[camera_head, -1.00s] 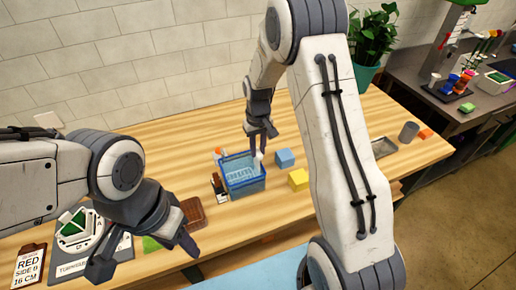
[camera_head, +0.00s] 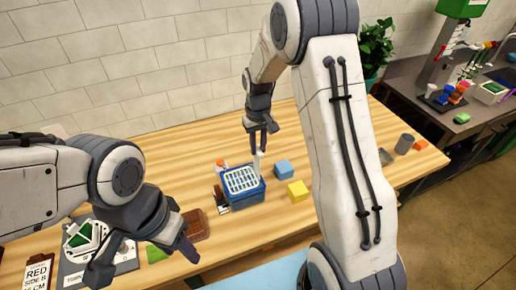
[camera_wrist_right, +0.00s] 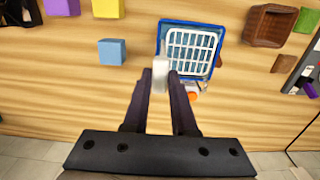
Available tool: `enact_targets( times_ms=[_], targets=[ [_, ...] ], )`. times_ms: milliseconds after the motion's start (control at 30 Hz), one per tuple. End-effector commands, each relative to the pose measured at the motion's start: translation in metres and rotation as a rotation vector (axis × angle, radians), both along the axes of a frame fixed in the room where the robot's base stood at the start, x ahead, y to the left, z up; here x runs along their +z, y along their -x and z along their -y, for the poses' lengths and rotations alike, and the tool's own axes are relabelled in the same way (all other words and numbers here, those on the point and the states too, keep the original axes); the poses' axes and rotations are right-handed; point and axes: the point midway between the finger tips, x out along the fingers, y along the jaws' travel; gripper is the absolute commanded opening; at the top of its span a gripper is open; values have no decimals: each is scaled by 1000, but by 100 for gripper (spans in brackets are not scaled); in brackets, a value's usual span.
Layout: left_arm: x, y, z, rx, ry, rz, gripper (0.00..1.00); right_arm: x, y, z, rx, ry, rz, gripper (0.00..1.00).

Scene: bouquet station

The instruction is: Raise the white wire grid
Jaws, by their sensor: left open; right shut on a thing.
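The white wire grid (camera_head: 242,179) lies level at the top of the blue basket (camera_head: 245,196), its bars filling the opening. In the right wrist view the grid (camera_wrist_right: 190,52) sits inside the blue rim (camera_wrist_right: 161,38). My right gripper (camera_head: 261,129) is above the grid's right side, shut on its upright white handle (camera_head: 258,163). The handle (camera_wrist_right: 160,74) shows between the fingers in the right wrist view, where the handle's join to the grid is not clear. My left gripper (camera_head: 142,258) is open and empty at the lower left, away from the basket.
A blue cube (camera_head: 284,169) and a yellow cube (camera_head: 298,192) stand right of the basket. Small bottles crowd its left side. A brown tray (camera_head: 195,225) lies to the left, near my left gripper. Bare wood is free behind the basket.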

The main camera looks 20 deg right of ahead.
Motion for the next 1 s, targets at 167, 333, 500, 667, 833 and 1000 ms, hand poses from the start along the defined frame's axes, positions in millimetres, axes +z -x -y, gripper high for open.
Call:
enact_targets(
  times_ms=[167,333,500,667,833,1000],
  targets=[
    [0,0,0,0,0,0,50,5,-4,1,0,2,15,29],
    [0,0,0,0,0,0,50,4,-3,1,0,2,12,55],
    [0,0,0,0,0,0,50,3,-3,1,0,1,10,55],
    [-5,0,0,1,0,0,50,9,-3,1,0,1,12,55],
    [-17,0,0,2,0,0,50,38,-4,1,0,1,17,55],
    [-27,0,0,4,0,0,50,72,-4,1,-1,1,17,55]
  ],
)
